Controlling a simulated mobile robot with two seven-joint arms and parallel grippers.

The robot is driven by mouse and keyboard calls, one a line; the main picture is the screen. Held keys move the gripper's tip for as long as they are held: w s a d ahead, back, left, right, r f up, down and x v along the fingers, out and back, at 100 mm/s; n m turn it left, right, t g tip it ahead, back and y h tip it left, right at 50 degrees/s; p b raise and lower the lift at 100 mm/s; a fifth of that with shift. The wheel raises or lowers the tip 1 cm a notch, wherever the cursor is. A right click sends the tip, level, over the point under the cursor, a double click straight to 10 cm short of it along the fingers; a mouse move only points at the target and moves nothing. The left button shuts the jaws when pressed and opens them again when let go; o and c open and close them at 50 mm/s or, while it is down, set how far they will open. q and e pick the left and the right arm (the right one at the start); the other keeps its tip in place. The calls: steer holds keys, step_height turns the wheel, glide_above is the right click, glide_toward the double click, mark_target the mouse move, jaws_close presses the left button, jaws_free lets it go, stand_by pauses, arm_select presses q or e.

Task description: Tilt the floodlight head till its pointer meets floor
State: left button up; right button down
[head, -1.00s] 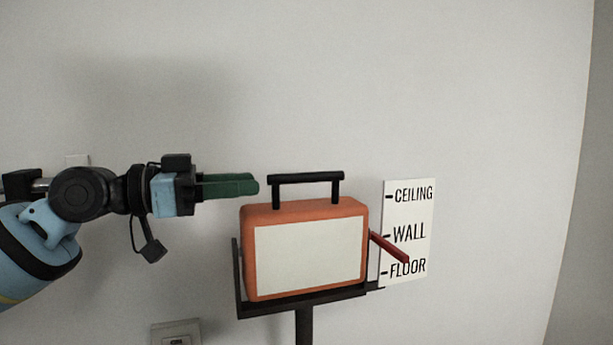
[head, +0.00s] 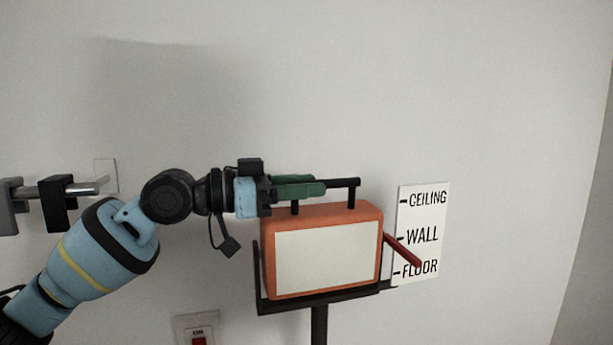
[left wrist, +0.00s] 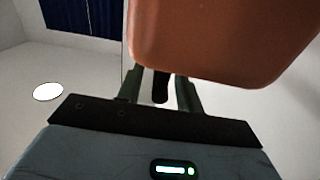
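The orange floodlight head (head: 371,245) with a pale front panel sits in a dark bracket (head: 262,285) on a post. A black handle (head: 343,183) runs along its top. The red pointer (head: 403,250) slopes down to the right; its tip overlaps the word FLOOR on the white label board (head: 423,215), slightly above that tick's level. My left gripper (head: 314,185) has its green fingers on either side of the handle's left part. In the left wrist view, the dark handle end (left wrist: 160,88) lies between the open fingers with gaps beside it. My right gripper is not in view.
A switch box (head: 198,330) with a red switch marked ON is at the lower left. A pale wall plate (head: 106,175) is behind my left arm. The wall (head: 430,90) above and right of the floodlight is clear.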

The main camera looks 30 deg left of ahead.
arm_select(q)
steer(key=shift+w+d, duration=0.4)
steer(key=shift+w, duration=0.05)
jaws_close()
